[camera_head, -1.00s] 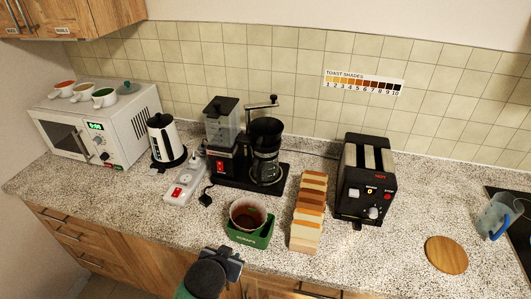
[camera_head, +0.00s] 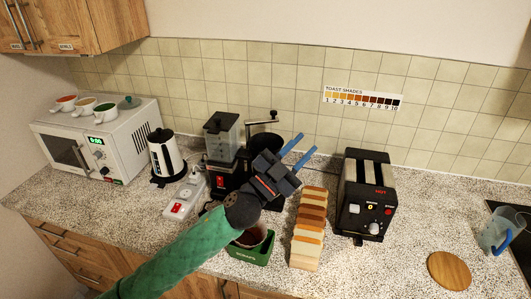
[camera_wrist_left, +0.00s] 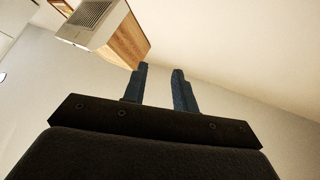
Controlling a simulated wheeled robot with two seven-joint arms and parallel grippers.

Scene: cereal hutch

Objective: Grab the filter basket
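The coffee maker (camera_head: 222,150) stands at the back of the counter. A black round piece (camera_head: 262,139) on its right side, which looks like the filter basket, shows only at its top; my arm hides most of it and the carafe below. My left gripper (camera_head: 307,143) is raised in front of and right of this piece, its two blue fingers apart and empty, pointing to the upper right. The left wrist view shows the open fingers (camera_wrist_left: 160,69) with nothing between them. My right gripper is not in view.
A row of toast slices (camera_head: 308,232) and a black toaster (camera_head: 362,195) stand to the right. A kettle (camera_head: 165,155) and power strip (camera_head: 182,200) are left.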

